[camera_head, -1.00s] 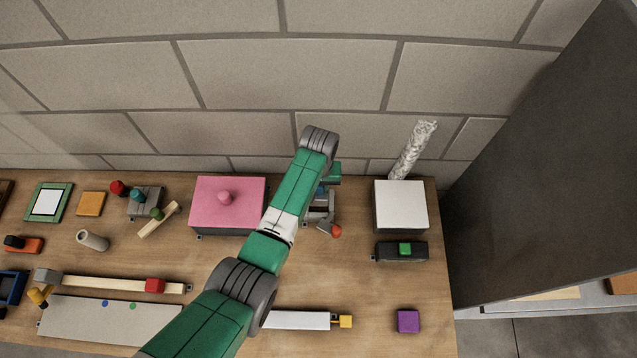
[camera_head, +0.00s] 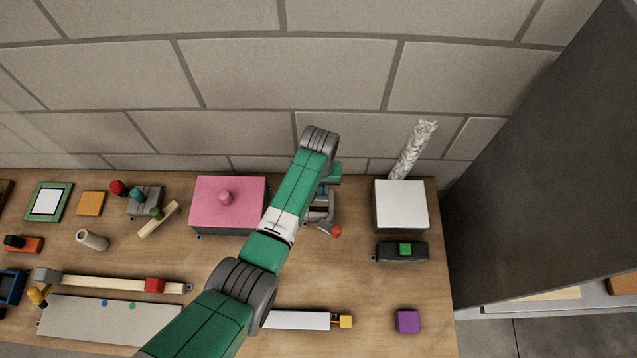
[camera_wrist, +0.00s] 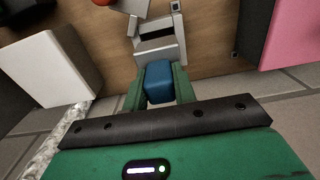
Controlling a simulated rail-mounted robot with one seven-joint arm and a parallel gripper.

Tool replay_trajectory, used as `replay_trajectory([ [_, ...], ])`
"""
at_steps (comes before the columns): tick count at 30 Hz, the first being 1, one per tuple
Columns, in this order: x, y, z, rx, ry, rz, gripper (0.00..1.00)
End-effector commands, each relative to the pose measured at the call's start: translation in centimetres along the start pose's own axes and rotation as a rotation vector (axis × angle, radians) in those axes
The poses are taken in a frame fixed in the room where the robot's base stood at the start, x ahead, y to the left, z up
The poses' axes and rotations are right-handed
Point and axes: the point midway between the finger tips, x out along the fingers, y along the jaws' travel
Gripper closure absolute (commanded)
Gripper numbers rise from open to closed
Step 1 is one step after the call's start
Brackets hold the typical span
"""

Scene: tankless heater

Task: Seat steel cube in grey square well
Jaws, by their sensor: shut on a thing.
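A blue block (camera_wrist: 158,84) sits between the two green fingers of my gripper (camera_wrist: 160,92) in the wrist view, and the gripper is shut on it. No bare steel-coloured cube shows apart from this block. A grey fixture (camera_wrist: 160,42) with a raised bar and a recess lies just beyond the block. I cannot tell whether the block touches it. In the head view the grey fixture (camera_head: 318,211) stands right of my forearm, with a sliver of the blue block (camera_head: 322,189) by it. My arm hides part of this area.
A pink box (camera_head: 228,208) stands left of the fixture and a white-topped box (camera_head: 401,205) right of it. A red ball knob (camera_head: 335,231) sits at the fixture's front. A block wall rises behind. The table is clear in front, near the purple cube (camera_head: 407,321).

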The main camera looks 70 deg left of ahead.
Motion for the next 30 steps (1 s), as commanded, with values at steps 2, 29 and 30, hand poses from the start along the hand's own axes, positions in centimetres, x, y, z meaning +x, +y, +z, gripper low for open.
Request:
replay_trajectory([
  [2,0.6,0.0,0.0,0.000,0.000,0.000,1.00],
  [29,3.0,0.0,0.0,0.000,0.000,0.000,1.00],
  [30,3.0,0.0,0.0,0.000,0.000,0.000,1.00],
])
